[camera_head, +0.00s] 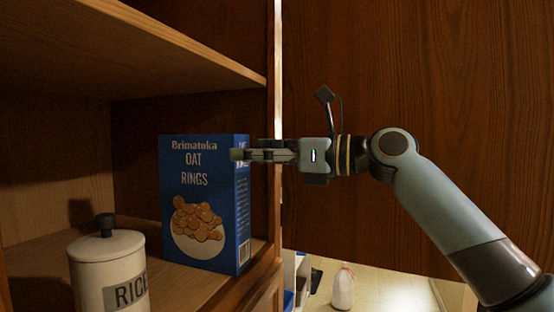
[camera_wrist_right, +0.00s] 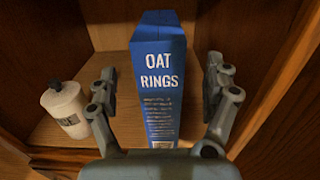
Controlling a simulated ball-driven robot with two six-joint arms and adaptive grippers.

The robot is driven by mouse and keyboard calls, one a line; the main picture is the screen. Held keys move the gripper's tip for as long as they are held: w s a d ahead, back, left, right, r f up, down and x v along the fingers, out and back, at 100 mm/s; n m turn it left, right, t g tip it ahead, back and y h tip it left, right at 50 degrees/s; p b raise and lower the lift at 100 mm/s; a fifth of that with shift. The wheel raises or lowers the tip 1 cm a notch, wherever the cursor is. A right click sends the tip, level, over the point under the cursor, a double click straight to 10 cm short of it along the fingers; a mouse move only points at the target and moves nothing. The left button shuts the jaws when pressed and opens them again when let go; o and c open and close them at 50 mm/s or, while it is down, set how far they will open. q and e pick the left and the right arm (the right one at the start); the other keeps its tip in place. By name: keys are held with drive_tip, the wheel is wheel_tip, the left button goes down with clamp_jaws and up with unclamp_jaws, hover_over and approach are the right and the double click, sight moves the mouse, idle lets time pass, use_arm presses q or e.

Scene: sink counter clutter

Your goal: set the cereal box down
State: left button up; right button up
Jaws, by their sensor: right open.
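The blue cereal box (camera_head: 205,200), marked "Brimatoka Oat Rings", stands upright on the wooden cabinet shelf (camera_head: 195,284). My right gripper (camera_head: 240,155) reaches in from the right at the box's upper part. In the right wrist view the box (camera_wrist_right: 160,85) shows its narrow side between the two fingers of the right gripper (camera_wrist_right: 160,80). The fingers are spread, with a gap on each side of the box. My left gripper is in neither view.
A white canister (camera_head: 105,270) marked "RICE" with a dark knob stands left of the box, in front. An upper shelf (camera_head: 130,40) is above. A cabinet edge post (camera_head: 273,100) is right of the box. A white bottle (camera_head: 343,288) is lower down.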

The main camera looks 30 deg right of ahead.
drive_tip(key=shift+v, duration=2.25)
drive_tip(key=w+d+f+n+t+h, duration=0.1)
drive_tip(key=d+f+n+h, duration=0.3)
drive_tip(key=f, duration=0.8)
drive_tip(key=w+d+f+n+t+h, duration=0.15)
drive_tip(key=f+n+h, duration=0.35)
drive_tip(key=f, duration=0.6)
drive_tip(key=s+d+f+n+g+h, duration=0.1)
drive_tip(key=s+d+f+n+g, duration=0.15)
drive_tip(key=f, duration=0.65)
drive_tip(key=s+d+f+n+g+h, duration=0.1)
drive_tip(key=s+f+n, duration=0.15)
drive_tip(key=f, duration=0.75)
drive_tip(key=s+d+f+n+g+h, duration=0.15)
drive_tip(key=s+f, duration=0.25)
drive_tip(key=f, duration=0.5)
drive_tip(key=s+f+n+g+h, duration=0.1)
drive_tip(key=s+f+n+g, duration=0.45)
drive_tip(key=s+f, duration=1.45)
drive_tip(key=s+a+f+n+g, duration=0.1)
drive_tip(key=s+f+n, duration=0.2)
drive_tip(key=s, duration=0.8)
drive_tip(key=s+a+f+n+g, duration=0.2)
drive_tip(key=s+f+n, duration=0.1)
drive_tip(key=s, duration=0.9)
drive_tip(key=shift+s+f+g+b, duration=0.2)
drive_tip(key=shift+f+g+b, duration=0.15)
drive_tip(key=shift+f, duration=0.25)
